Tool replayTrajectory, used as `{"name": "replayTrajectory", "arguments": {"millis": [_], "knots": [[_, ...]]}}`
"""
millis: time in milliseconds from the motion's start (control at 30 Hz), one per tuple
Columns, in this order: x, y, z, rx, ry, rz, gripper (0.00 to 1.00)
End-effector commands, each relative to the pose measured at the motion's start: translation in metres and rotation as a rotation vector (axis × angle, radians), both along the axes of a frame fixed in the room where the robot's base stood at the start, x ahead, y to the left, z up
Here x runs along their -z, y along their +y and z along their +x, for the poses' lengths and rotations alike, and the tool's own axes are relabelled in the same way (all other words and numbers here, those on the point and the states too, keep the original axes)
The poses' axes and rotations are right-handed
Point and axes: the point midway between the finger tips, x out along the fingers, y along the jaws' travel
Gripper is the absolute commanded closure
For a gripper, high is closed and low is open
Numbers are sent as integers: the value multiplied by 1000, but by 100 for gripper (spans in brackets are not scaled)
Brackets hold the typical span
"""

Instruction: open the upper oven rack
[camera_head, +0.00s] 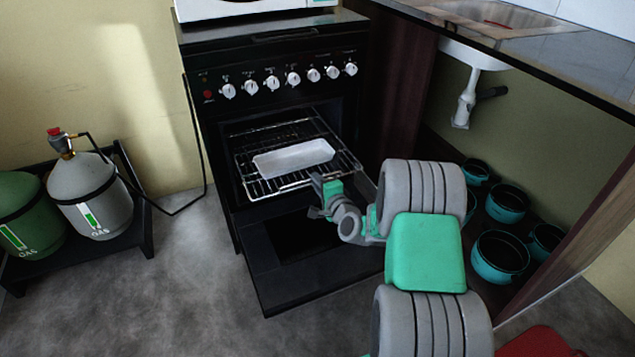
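The black oven (214,110) stands against the wall with its door (262,281) folded down open. A wire rack (248,185) sticks out of the oven's opening, with a white rectangular tray (293,158) resting on it. I cannot tell whether this is the upper rack; no other rack shows clearly inside the dark cavity. My gripper (318,197) is at the front right of the rack, above the open door, close to the rack's front edge. I cannot tell whether it touches the rack. Its fingers are small and partly hidden by my wrist.
White knobs (272,83) line the oven's front panel. Gas bottles (88,196) stand on a low black stand at the left. Several teal pots (500,257) sit under the counter at the right, below a sink drain pipe (467,98). Grey floor is free left of the door.

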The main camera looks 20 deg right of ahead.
Motion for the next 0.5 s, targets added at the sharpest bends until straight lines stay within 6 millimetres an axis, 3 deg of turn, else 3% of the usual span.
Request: {"name": "replayTrajectory", "arguments": {"millis": [133, 367, 500], "knots": [[0, -1, 0, 1, -1, -1, 72], [-1, -1, 0, 2, -1, -1, 71], [-5, -2, -12, 3, 0, -1, 71]]}}
